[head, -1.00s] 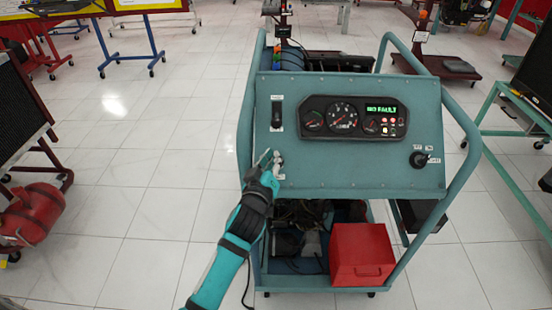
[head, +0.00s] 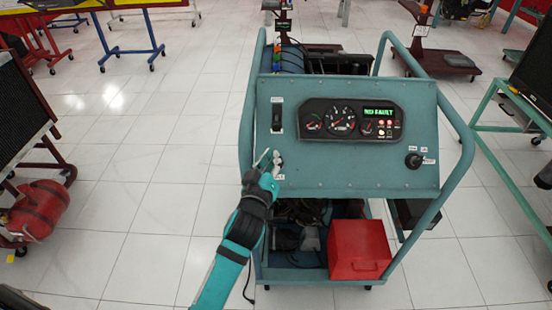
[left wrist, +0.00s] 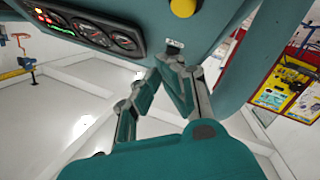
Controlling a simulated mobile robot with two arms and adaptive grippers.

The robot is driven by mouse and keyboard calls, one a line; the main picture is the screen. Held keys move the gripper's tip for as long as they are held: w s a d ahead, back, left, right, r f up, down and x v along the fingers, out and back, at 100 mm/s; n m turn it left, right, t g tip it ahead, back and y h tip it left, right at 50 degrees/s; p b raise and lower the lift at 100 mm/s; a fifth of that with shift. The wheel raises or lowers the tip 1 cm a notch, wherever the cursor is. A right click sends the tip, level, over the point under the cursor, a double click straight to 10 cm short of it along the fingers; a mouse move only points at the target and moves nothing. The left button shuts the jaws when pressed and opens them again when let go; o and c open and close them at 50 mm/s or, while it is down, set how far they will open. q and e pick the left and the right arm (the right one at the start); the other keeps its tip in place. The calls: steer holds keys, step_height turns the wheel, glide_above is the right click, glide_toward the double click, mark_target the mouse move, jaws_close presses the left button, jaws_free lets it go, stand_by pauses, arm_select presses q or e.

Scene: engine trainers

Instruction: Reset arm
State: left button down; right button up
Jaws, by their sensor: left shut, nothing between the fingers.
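My left gripper (head: 269,160) is in front of the lower left part of the teal engine trainer's control panel (head: 345,168). Its fingers look closed and hold nothing. In the left wrist view the gripper (left wrist: 176,62) points toward the panel's lower edge, by a small label (left wrist: 173,46). Whether it touches the panel cannot be told. A yellow knob (left wrist: 183,7) shows above it. The gauge cluster (head: 350,120) has a lit green display. A black switch (head: 277,114) sits at upper left and a black knob (head: 413,160) at right. My right gripper is not seen.
A teal tube frame (head: 455,185) surrounds the trainer. A red box (head: 358,251) sits on its lower shelf. A red cylinder (head: 38,209) on a stand is at left, and a green-legged stand (head: 505,180) at right. Open tiled floor (head: 150,200) lies to the left of the trainer.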

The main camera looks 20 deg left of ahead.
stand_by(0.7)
arm_select(q)
steer(key=s+a+f+m+g, duration=0.35)
steer(key=s+f+g, duration=0.25)
steer(key=s+f, duration=0.45)
steer(key=s+f+m+g+h, duration=0.1)
steer(key=s+f+m+g, duration=0.2)
steer(key=s, duration=0.7)
steer(key=s+f+m+g, duration=0.25)
steer(key=s+g, duration=0.25)
steer(key=s, duration=0.6)
step_height(320, 180, down, 26)
steer(key=s+g, duration=0.1)
steer(key=s, duration=0.1)
steer(key=s+a+f+g, duration=0.1)
steer(key=s+a+f, duration=0.1)
steer(key=s+f, duration=1.2)
steer(key=shift+s+a+f+m, duration=0.3)
steer(key=shift+s+f, duration=0.1)
steer(key=shift+s, duration=0.6)
